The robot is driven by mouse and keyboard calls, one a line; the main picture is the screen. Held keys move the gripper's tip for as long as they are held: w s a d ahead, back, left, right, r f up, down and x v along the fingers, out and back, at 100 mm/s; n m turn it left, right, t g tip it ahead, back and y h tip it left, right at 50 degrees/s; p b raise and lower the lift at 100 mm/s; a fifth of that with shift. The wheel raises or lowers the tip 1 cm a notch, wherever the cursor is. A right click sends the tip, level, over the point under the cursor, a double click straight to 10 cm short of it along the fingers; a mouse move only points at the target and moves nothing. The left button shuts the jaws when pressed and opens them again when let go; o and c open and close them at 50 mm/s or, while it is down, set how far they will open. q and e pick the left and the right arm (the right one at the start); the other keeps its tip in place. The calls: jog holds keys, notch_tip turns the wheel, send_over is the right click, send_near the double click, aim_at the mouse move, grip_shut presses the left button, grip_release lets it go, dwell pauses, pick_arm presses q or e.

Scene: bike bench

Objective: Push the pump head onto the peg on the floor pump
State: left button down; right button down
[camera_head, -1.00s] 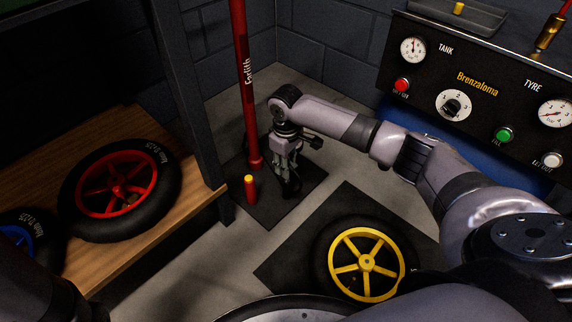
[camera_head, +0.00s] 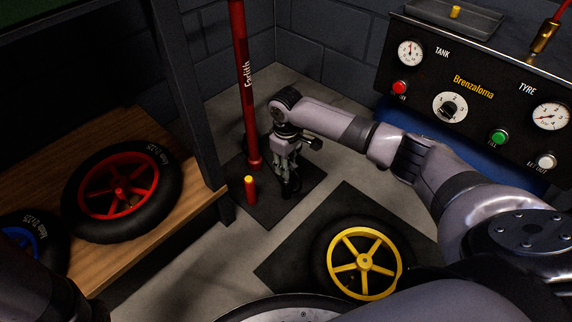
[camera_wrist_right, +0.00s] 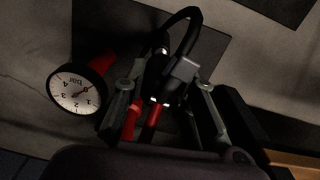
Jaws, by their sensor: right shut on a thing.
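The floor pump (camera_head: 244,95) has a tall red barrel and stands on a dark base plate (camera_head: 262,210) on the floor. A short red peg with a yellow top (camera_head: 250,188) stands on the front of the plate. My right gripper (camera_head: 289,186) points down over the plate, to the right of the peg. In the right wrist view it is shut on the black pump head (camera_wrist_right: 158,82), with a looped hose (camera_wrist_right: 183,20) beyond. Red parts show between and beside the fingers, but I cannot tell whether the head touches the peg. My left gripper is out of view.
A yellow-rimmed wheel (camera_head: 362,262) lies on a dark mat at the right. A red-rimmed wheel (camera_head: 118,190) lies on the wooden shelf (camera_head: 150,232) at the left. A compressor panel (camera_head: 480,90) stands at the upper right. The pump's gauge (camera_wrist_right: 78,92) is close beside the right gripper.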

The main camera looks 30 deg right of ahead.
jog(key=shift+f, duration=1.6)
dwell(0.5)
jog(key=c, duration=1.2)
grip_release()
jog(key=r, duration=1.2)
jog(key=shift+s+a, duration=0.1)
jog(key=shift+a, duration=0.2)
